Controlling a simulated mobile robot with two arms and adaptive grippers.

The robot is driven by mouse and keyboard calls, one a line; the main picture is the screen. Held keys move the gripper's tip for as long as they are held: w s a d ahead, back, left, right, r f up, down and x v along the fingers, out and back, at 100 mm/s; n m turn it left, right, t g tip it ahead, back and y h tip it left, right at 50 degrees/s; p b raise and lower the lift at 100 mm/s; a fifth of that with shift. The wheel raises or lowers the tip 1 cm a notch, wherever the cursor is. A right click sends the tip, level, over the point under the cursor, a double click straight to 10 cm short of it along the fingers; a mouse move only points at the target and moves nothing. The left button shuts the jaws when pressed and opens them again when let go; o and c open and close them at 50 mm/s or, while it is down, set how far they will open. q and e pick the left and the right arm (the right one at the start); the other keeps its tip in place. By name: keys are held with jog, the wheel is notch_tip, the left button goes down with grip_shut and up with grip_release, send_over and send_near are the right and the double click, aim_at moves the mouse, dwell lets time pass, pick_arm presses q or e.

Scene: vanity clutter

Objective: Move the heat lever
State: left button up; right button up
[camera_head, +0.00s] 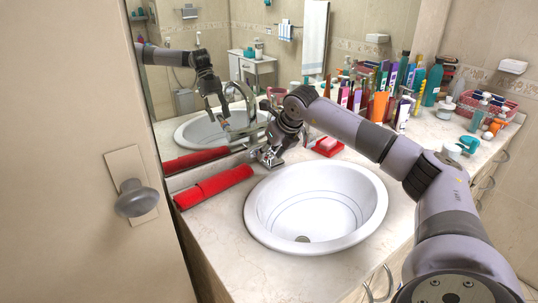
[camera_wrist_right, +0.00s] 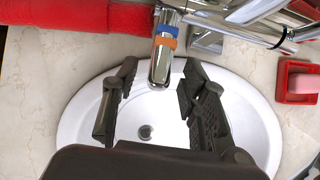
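The metal faucet (camera_head: 269,157) stands at the back rim of the white sink. In the right wrist view its metal lever or spout (camera_wrist_right: 160,65) points toward the basin and carries a blue and an orange mark (camera_wrist_right: 166,36). I cannot tell the lever from the spout for certain. My right gripper (camera_head: 275,143) is over the faucet and partly hides it in the head view. In the right wrist view the gripper (camera_wrist_right: 160,72) is open, with one finger on each side of the metal piece. No clear contact shows. My left gripper is not in view.
The white sink (camera_head: 317,205) lies in front of the faucet. Rolled red towels (camera_head: 213,187) lie left of it, and a red soap dish (camera_head: 328,147) stands to the right. Several bottles and tubes (camera_head: 380,104) crowd the back right counter. A mirror (camera_head: 222,60) reflects my arm.

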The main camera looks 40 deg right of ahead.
jog(key=v, duration=1)
